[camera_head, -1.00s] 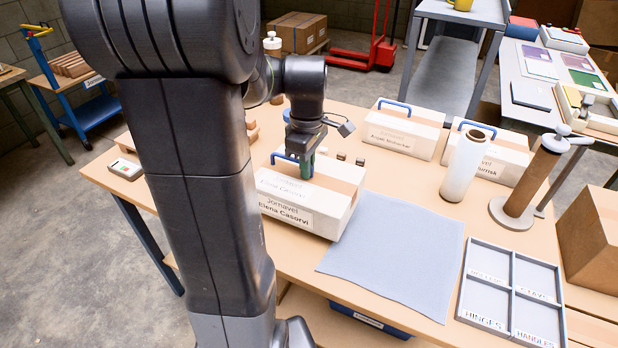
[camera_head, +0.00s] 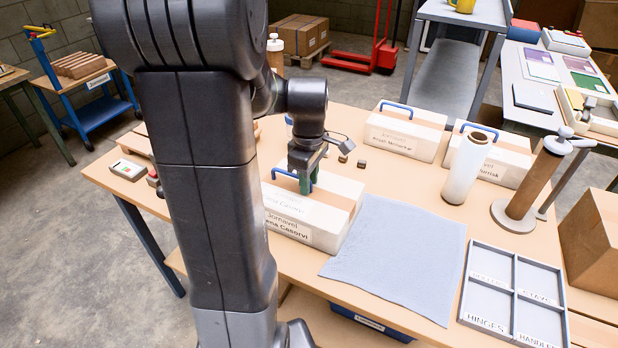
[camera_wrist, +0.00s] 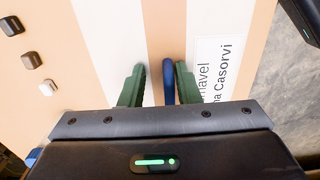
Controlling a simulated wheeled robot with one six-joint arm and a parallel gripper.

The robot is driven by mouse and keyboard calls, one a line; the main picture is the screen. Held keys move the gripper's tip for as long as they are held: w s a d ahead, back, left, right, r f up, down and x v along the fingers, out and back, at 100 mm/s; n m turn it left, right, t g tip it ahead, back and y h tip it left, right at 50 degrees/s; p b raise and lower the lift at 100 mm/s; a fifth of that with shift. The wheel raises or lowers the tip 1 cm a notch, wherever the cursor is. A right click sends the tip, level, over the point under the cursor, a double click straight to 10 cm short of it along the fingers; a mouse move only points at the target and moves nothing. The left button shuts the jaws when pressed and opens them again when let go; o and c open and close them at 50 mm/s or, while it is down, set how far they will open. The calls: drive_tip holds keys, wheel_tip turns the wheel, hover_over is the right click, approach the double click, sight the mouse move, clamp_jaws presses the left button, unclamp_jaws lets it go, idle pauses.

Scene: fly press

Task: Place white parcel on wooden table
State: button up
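The white parcel (camera_head: 340,222), a long box with a tan band, a blue handle and the label "Jornavel Elena Casorvi", sits on the wooden table (camera_head: 395,165) left of the grey cloth. My arm hides its left end in the head view. It fills much of the wrist view (camera_wrist: 110,40). My gripper (camera_head: 308,183) is over the parcel. In the wrist view its green fingers (camera_wrist: 160,75) stand apart on either side of the blue handle (camera_wrist: 168,82). A gap shows on the left; I cannot tell whether the right finger touches.
The grey cloth (camera_head: 400,255) lies right of the parcel. Two similar parcels (camera_head: 405,132) (camera_head: 510,160), a white roll (camera_head: 466,170) and a brown post (camera_head: 532,185) stand behind. A divided tray (camera_head: 512,292) lies at the right. Small blocks (camera_head: 346,158) lie behind the gripper.

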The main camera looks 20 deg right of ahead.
drive_tip(key=shift+s, duration=0.1)
wheel_tip(320, 180, up, 12)
drive_tip(key=shift+r+p, duration=0.15)
drive_tip(key=shift+p, duration=0.25)
idle(0.5)
